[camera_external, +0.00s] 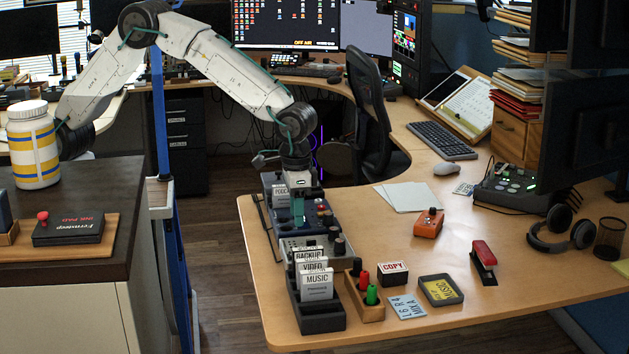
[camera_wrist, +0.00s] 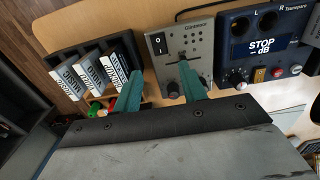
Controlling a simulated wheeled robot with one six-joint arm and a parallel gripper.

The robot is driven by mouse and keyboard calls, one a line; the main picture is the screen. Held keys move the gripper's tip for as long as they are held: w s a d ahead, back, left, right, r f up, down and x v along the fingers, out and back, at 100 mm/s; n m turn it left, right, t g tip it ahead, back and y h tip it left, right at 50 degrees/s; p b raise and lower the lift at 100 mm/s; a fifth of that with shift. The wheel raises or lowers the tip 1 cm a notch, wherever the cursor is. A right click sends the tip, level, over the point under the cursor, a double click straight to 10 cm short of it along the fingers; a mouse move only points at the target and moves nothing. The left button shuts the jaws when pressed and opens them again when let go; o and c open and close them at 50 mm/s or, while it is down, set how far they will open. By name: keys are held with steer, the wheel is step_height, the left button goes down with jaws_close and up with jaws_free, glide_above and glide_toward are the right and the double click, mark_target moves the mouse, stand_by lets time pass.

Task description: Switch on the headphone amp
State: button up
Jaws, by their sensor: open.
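A grey box (camera_wrist: 203,43) with a black rocker switch (camera_wrist: 158,43), a slider and dark knobs lies below my gripper in the wrist view. Its label is too small to read surely, so I cannot tell if it is the headphone amp. The box also shows in the external view (camera_external: 318,245), partly hidden. A dark blue box (camera_wrist: 287,87) with knobs and a "STOP dB" display stands right of it. My gripper (camera_wrist: 163,82) is open and empty, its teal fingers apart over the grey box's near side; the external view shows it pointing down (camera_external: 297,212). Contact cannot be told.
A black card holder (camera_external: 318,318) with upright cards stands at the grey box's near end in the external view. Beside it is a wooden holder (camera_external: 364,311) with red and green pieces.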

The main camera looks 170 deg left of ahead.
step_height(320, 180, down, 9)
steer(key=shift+f, duration=0.1)
stand_by(0.3)
